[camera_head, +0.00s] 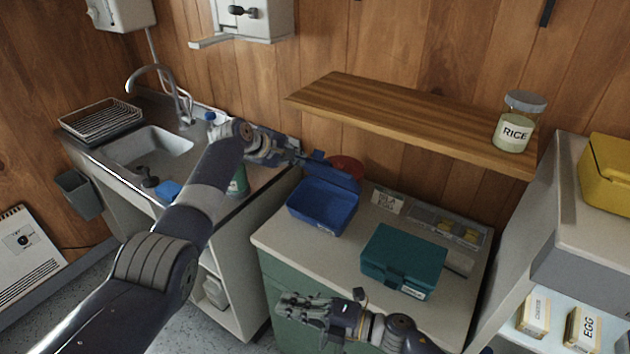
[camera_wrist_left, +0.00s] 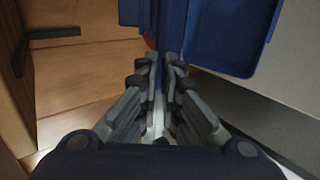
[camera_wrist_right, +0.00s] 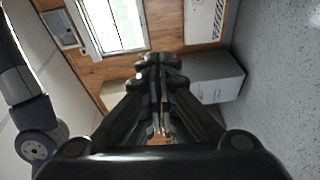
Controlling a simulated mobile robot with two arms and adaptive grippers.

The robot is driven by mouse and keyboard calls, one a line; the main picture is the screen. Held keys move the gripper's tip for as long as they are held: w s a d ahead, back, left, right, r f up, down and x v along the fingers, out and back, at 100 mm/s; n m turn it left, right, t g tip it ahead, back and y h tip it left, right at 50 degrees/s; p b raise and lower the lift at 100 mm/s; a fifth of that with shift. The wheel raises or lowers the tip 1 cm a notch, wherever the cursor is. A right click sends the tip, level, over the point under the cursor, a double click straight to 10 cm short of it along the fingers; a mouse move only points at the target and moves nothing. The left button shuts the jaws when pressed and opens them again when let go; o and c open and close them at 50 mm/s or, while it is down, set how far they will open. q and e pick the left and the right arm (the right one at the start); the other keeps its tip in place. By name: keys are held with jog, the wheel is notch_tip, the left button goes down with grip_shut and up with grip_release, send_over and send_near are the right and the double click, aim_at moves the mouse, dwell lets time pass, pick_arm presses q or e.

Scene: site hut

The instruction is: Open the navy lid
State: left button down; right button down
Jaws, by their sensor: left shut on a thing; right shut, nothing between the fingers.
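The blue box (camera_head: 318,212) stands on the green cabinet's worktop, and its inside shows. Its navy lid (camera_head: 338,172) is raised and tilted back at the box's far edge. My left gripper (camera_head: 297,156) is shut on the navy lid at its left side. In the left wrist view the fingers (camera_wrist_left: 160,62) pinch the lid, with the open box (camera_wrist_left: 228,40) to their right. My right gripper (camera_head: 285,304) is shut and empty, in front of the worktop and apart from the box. It also shows shut in the right wrist view (camera_wrist_right: 160,62).
A teal box (camera_head: 404,261) stands shut right of the blue box. Behind it are a small sign (camera_head: 387,201) and a grey tray (camera_head: 450,229). A red round thing (camera_head: 347,166) is partly hidden behind the lid. A wooden shelf (camera_head: 410,115) with a rice jar (camera_head: 518,122) overhangs the worktop.

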jog(key=w+d+r+n+t, duration=0.2)
jog(key=w+d+r, duration=0.2)
jog(key=w, duration=0.2)
jog(key=w+d+r+n+t, duration=0.2)
jog(key=w+d+r, duration=0.1)
jog(key=w+r, duration=0.3)
jog(key=m+t+h, duration=0.2)
jog(key=t+h, duration=0.1)
jog(key=t, duration=0.2)
send_near(327, 173)
jog(key=s+a, duration=0.2)
jog(key=a, duration=0.1)
jog(key=x, duration=1)
jog(key=shift+a+f+g, duration=0.2)
jog(key=shift+f+g, duration=0.1)
jog(key=shift+f, duration=0.1)
jog(key=shift+s, duration=0.1)
